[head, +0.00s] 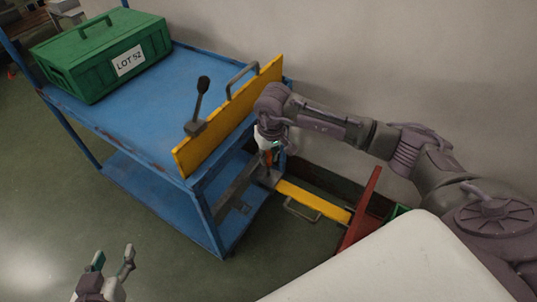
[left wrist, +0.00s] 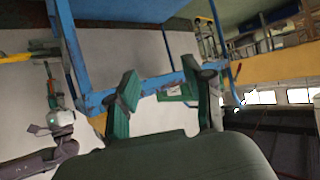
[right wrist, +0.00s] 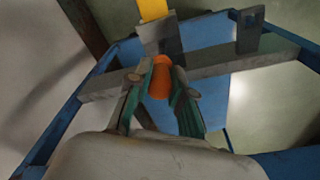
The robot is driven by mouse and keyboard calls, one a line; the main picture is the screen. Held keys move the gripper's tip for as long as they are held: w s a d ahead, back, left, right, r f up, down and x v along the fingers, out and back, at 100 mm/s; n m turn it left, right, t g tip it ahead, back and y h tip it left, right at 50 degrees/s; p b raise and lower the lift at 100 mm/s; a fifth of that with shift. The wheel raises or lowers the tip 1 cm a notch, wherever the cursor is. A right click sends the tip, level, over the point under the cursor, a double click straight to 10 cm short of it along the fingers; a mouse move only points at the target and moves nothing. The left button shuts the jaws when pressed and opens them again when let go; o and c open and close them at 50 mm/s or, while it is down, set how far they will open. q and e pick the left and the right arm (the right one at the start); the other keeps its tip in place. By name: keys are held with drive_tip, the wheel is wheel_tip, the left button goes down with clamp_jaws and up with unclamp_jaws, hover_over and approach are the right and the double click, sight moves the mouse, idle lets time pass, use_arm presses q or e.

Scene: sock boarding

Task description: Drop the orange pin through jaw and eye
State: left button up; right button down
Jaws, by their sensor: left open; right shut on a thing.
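My right gripper (head: 268,147) is shut on the orange pin (head: 268,158) at the cart's near end. In the right wrist view the pin (right wrist: 160,80) sits between the green fingertips, over a grey metal bracket (right wrist: 160,38) where the yellow drawbar (right wrist: 152,10) meets the cart's grey bar (right wrist: 235,62). The fingers hide the pin's lower end, so I cannot tell whether it is inside the jaw and eye. The yellow drawbar (head: 315,201) also shows in the head view. My left gripper (head: 114,262) is open and empty, away from the cart; its fingers show in the left wrist view (left wrist: 166,90).
The blue cart (head: 150,85) carries a green box (head: 105,60) labelled LOT 52 and a yellow end board (head: 230,117). A black-knobbed lever (head: 199,100) stands beside the board. A red bar (head: 361,210) crosses the drawbar's far end. Open floor (head: 60,195) lies left.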

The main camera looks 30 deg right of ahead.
sight(268, 163)
drive_tip(key=shift+f+b, duration=0.3)
drive_tip(key=shift+f, duration=0.1)
drive_tip(key=shift+f+b, duration=0.6)
drive_tip(key=shift+f, duration=0.05)
drive_tip(key=shift+f+b, duration=0.35)
drive_tip(key=shift+f, duration=0.05)
drive_tip(key=shift+f+b, duration=0.35)
drive_tip(key=shift+f, duration=0.05)
drive_tip(key=shift+f+b, duration=0.3)
drive_tip(key=shift+f, duration=0.1)
drive_tip(key=shift+f+b, duration=0.3)
drive_tip(key=shift+f, duration=0.05)
use_arm(q)
wheel_tip(268, 163, up, 19)
drive_tip(key=d+t+h, duration=0.2)
drive_tip(key=t+h, duration=0.2)
drive_tip(key=t, duration=0.9)
drive_tip(key=shift+s+d+m+b, duration=0.3)
drive_tip(key=shift+s, duration=0.05)
use_arm(e)
drive_tip(key=shift+f, duration=0.4)
use_arm(q)
drive_tip(key=shift+r+t, duration=0.1)
drive_tip(key=shift+t, duration=0.2)
